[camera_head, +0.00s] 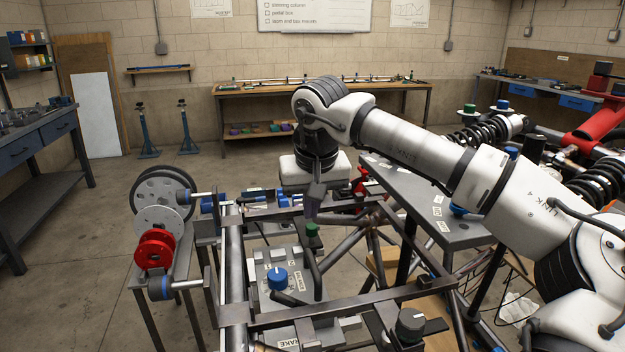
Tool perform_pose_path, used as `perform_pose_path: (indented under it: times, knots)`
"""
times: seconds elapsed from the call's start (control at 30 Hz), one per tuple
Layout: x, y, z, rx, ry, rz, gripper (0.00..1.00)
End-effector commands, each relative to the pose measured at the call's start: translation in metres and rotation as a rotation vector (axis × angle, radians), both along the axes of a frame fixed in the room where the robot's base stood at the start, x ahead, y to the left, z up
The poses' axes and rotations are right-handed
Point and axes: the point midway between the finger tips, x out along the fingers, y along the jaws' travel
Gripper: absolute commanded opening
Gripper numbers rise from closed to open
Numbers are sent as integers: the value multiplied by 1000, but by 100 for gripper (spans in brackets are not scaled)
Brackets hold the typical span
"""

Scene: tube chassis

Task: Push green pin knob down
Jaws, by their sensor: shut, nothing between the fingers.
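A small green knob (312,229) stands on the pedal assembly in the middle of the tube frame, below the end of my arm. My gripper (312,213) points down with its fingers shut and empty, directly above or very close to this knob. I cannot tell from this view whether the fingertips touch it.
A blue knob (277,278) sits on a grey plate just left of the green one. A dark tube frame (320,312) surrounds the area. A grey panel table (455,232) stands to the right. Red and grey discs (155,248) are at left. Open floor lies farther left.

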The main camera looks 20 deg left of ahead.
Motion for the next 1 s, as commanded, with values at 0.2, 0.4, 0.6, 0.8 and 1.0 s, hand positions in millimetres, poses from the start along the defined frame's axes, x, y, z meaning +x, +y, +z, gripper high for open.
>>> perform_pose_path:
  times: [0.2, 0.4, 0.6, 0.8, 1.0]
  knots:
    - [0, 0, -15, 1, -1, -2, 0]
    - [0, 0, -16, 1, -1, -2, 0]
    - [0, 0, -21, 0, 0, -1, 0]
    - [0, 0, -40, 0, -1, -1, 0]
    - [0, -1, -40, -2, 2, -1, 0]
